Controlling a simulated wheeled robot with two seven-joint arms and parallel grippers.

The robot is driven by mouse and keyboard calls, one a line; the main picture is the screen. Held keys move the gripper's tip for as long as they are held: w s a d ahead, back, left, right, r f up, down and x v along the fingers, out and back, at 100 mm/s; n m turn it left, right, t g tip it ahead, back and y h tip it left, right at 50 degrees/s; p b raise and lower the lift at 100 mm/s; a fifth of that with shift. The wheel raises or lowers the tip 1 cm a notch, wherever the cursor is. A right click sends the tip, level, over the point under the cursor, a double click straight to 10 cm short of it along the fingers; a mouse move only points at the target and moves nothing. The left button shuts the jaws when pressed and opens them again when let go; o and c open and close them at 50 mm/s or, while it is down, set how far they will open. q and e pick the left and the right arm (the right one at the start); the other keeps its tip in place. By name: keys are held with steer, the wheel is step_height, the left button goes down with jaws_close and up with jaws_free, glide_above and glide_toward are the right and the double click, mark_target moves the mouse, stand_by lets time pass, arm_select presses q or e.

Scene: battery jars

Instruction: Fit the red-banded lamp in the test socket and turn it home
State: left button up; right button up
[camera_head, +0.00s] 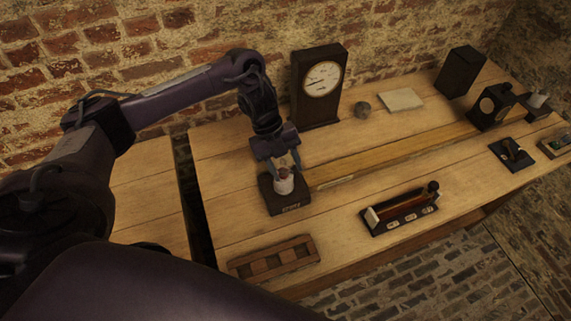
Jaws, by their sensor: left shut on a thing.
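The test socket is a dark square block (291,209) with a small label on its front edge, on the near bench left of centre. A pale round piece (285,186) stands upright on it. My left gripper (284,169) points down over this block. Its fingers are shut around a small reddish piece at the top of the pale part, which I take for the red-banded lamp (283,175). The fingers hide most of it. I cannot tell how deep it sits in the socket. My right gripper is not in view.
A wooden rack (273,258) lies at the front left. A dark switch board (400,210) stands to the right. A dial clock (322,83) stands behind my left gripper, near the brick wall. A long wooden strip (390,154) runs right from the socket. Bare bench lies between these.

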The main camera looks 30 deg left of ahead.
arm_select(q)
steer(key=shift+s+a+r+m+g+y+p, duration=0.1)
steer(key=shift+m+g+y+p, duration=0.35)
steer(key=shift+m+p, duration=1.1)
steer(key=shift+m+g+p, duration=0.35)
steer(key=shift+m+g, duration=0.1)
steer(key=shift+m, duration=0.7)
steer(key=shift+s, duration=0.1)
steer(key=o, duration=1.2)
steer(key=shift+c, duration=0.2)
steer(key=v, duration=0.7)
steer(key=shift+w+r, duration=0.2)
steer(key=shift+w, duration=0.1)
steer(key=shift+a, duration=0.1)
